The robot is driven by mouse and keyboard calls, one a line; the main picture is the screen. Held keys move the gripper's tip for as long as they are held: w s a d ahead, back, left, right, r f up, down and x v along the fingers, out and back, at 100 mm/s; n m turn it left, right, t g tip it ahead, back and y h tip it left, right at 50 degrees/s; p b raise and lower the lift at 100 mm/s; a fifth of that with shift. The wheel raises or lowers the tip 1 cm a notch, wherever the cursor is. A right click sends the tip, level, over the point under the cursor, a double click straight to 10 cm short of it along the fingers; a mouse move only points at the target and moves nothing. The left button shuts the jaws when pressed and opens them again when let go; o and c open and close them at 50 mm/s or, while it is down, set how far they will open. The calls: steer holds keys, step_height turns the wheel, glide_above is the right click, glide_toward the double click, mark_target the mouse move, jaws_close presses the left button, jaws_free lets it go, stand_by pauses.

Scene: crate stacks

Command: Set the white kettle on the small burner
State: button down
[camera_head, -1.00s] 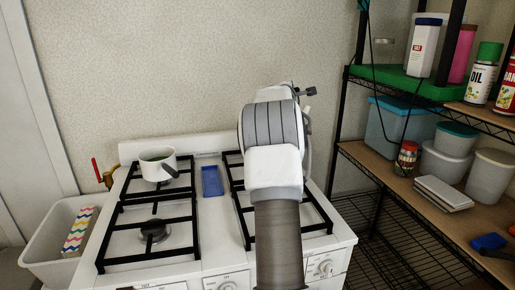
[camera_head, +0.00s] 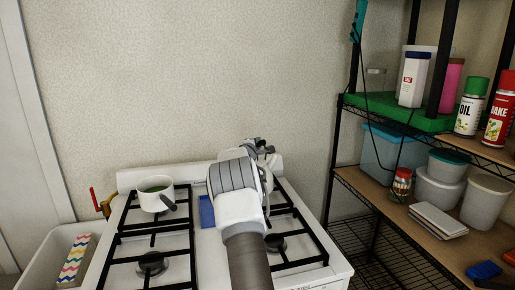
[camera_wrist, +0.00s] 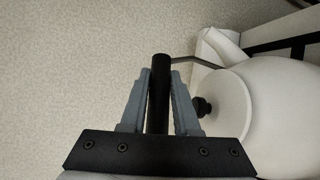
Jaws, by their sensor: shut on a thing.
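The white kettle (camera_wrist: 275,115) is at the right of the wrist view, with a round lid and a dark knob. My gripper (camera_wrist: 161,75) is shut on the kettle's black handle (camera_wrist: 160,95), beside the body. In the head view my arm hides most of the gripper and kettle, over the back right of the white stove (camera_head: 200,275). I cannot tell whether the kettle touches the grate. Burners show at front left (camera_head: 152,264) and on the right side (camera_head: 276,243); I cannot tell which is small.
A white pot (camera_head: 154,195) stands on the back left burner. A blue item (camera_head: 207,211) lies between the grates. A white bin (camera_head: 55,252) is left of the stove. A wire shelf rack (camera_head: 377,203) with containers and spray cans stands close on the right.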

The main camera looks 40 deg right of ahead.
steer(key=shift+f, duration=0.4)
steer(key=shift+f+b, duration=0.2)
steer(key=shift+b, duration=0.1)
steer(key=c, duration=0.6)
jaws_free()
steer(key=shift+f, duration=0.1)
steer(key=shift+c, duration=0.2)
steer(key=shift+r+p, duration=0.2)
steer(key=shift+p, duration=0.2)
steer(key=shift+s+a+f+b, duration=0.1)
steer(key=shift+s+a+b, duration=0.05)
steer(key=shift+a+b, duration=0.15)
steer(key=b+v, duration=0.3)
steer(key=v, duration=0.8)
steer(key=shift+a, duration=0.2)
